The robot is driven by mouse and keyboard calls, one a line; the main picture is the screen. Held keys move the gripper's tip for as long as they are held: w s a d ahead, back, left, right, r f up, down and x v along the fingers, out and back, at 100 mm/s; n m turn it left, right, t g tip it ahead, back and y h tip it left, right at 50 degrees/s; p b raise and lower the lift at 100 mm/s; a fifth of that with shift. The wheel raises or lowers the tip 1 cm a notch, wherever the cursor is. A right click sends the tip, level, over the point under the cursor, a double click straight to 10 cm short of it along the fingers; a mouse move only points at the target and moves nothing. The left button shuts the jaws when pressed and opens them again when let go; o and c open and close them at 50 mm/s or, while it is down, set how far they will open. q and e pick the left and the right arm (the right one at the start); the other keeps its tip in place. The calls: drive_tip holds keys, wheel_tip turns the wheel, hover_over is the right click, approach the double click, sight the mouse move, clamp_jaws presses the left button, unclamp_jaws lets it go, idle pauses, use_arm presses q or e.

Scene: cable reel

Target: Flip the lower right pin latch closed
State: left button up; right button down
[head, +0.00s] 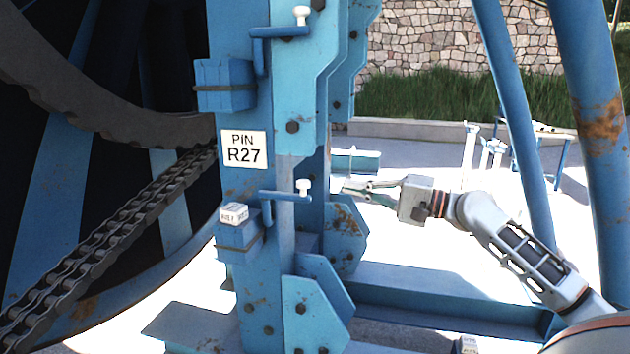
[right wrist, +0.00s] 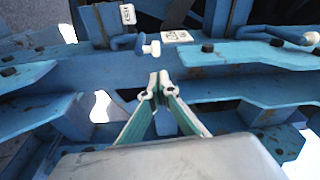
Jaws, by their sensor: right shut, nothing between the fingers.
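The lower latch (head: 285,195) is a blue lever with a white knob (head: 303,186), below the PIN R27 sign. Its arm extends right from a blue block (head: 239,235) with a white label, and the knob stands at its free end. In the right wrist view the lower latch (right wrist: 124,42) is just beyond my fingertips, its knob (right wrist: 152,49) pointing toward them. My right gripper (head: 345,187) is to the right of the knob, with a gap between. Its fingertips (right wrist: 158,78) are together and hold nothing. My left gripper is out of view.
The upper latch (head: 280,32) with a white knob is higher on the blue post (head: 290,100). The PIN R27 sign (head: 244,150) is between the latches. Blue plates and flanges (head: 345,235) crowd the gripper. A chain (head: 110,235) runs at left; open ground lies right.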

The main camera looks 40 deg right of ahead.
drive_tip(key=p+x, duration=0.1)
drive_tip(key=x, duration=0.9)
idle(0.7)
